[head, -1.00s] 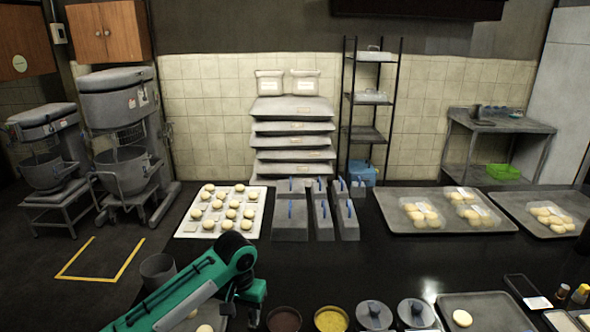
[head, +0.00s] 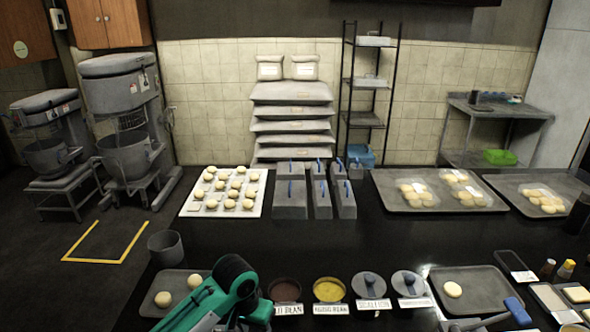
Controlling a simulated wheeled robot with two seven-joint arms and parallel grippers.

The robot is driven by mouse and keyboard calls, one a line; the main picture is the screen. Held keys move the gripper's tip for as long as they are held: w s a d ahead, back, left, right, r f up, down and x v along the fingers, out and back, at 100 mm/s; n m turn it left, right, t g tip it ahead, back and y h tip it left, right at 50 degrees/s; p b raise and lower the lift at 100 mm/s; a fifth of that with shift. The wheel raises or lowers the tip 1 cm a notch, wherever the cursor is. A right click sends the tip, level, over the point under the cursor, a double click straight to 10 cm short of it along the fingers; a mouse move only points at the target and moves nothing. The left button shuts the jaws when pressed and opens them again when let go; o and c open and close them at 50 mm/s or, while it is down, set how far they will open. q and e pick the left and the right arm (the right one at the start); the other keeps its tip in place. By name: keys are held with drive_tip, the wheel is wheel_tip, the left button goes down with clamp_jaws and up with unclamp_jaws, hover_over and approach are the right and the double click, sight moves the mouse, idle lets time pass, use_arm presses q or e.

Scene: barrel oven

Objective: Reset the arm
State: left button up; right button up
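My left arm, green with a black joint, comes in at the bottom left over the front of the black counter (head: 330,248). Its fingers are not visible; the arm runs out of the picture at the bottom edge. My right arm and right gripper do not show. Close to the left arm are a grey tray (head: 152,300) with two dough balls and a bowl of dark red filling (head: 285,289).
A bowl of yellow filling (head: 328,290) and two lidded pots (head: 369,286) stand along the front. A tray with one dough ball (head: 478,282) and a blue-handled tool (head: 517,311) are at the front right. The counter's middle is clear.

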use_arm(q)
drive_tip(key=shift+h, duration=0.6)
drive_tip(key=s+f, duration=0.1)
drive_tip(key=s, duration=0.1)
drive_tip(key=s+f, duration=0.1)
drive_tip(key=s, duration=0.1)
drive_tip(key=s+d+f, duration=0.1)
drive_tip(key=s, duration=0.1)
drive_tip(key=shift+f, duration=0.25)
drive_tip(key=shift+t+h, duration=0.3)
drive_tip(key=shift+t, duration=0.4)
drive_tip(key=s, duration=0.2)
drive_tip(key=s+a+f, duration=0.1)
drive_tip(key=s, duration=0.2)
drive_tip(key=shift+s+a+f, duration=0.3)
drive_tip(key=shift+s+a, duration=0.05)
drive_tip(key=s+a+n+t+y, duration=0.2)
drive_tip(key=s+a+y, duration=0.1)
drive_tip(key=s+a, duration=1.05)
wheel_tip(320, 180, down, 32)
drive_tip(key=s+g, duration=0.2)
drive_tip(key=s, duration=0.1)
drive_tip(key=s+a+f+g, duration=0.1)
drive_tip(key=s+a+f, duration=0.1)
drive_tip(key=s+f, duration=1.6)
drive_tip(key=shift+s+a+f, duration=0.25)
drive_tip(key=shift+a, duration=0.05)
